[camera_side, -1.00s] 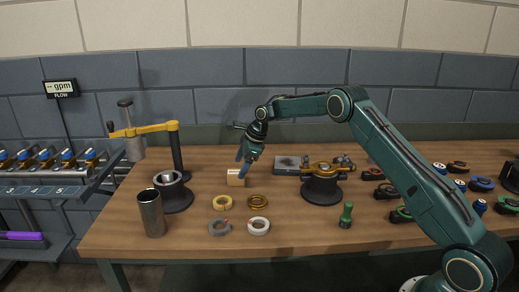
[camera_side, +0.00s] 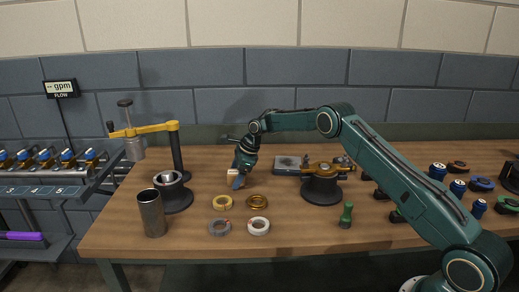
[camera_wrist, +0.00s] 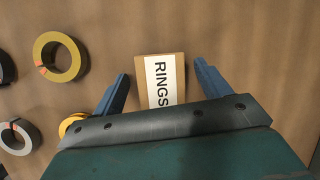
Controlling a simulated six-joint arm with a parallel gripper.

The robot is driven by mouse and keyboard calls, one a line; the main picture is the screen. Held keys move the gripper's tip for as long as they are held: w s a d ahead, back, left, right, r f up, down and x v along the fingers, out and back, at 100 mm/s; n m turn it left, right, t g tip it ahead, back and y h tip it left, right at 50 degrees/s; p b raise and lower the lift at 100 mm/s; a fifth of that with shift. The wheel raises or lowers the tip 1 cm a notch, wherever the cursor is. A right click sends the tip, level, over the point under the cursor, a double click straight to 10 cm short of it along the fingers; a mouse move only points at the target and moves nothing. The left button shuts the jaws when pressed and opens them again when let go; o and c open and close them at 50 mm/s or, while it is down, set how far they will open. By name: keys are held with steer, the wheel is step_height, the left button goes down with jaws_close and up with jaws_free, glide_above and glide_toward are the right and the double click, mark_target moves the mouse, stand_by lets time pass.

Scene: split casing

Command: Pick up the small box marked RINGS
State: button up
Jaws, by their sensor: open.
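The small box marked RINGS (camera_wrist: 163,78) is tan with a white label, and lies on the wooden table in the wrist view. My gripper (camera_wrist: 159,82) is open, with one blue finger on each side of the box and a visible gap to each. In the side view the box (camera_side: 242,174) shows only partly behind my gripper (camera_side: 236,182), which points down at it. The picture does not show my fingers touching the box. The box's near end is hidden by my gripper's body in the wrist view.
Several rings lie nearby: a yellow ring (camera_side: 222,202), a bronze ring (camera_side: 257,201), a grey ring (camera_side: 219,227) and a white ring (camera_side: 258,226). A press with a yellow arm (camera_side: 150,129) stands left, a steel cylinder (camera_side: 151,213) before it. A dark fixture (camera_side: 321,184) stands right.

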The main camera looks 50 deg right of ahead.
mark_target(236, 172)
steer(key=c, duration=1.3)
steer(key=shift+r, duration=0.2)
step_height(236, 172, up, 10)
steer(key=shift+f, duration=0.1)
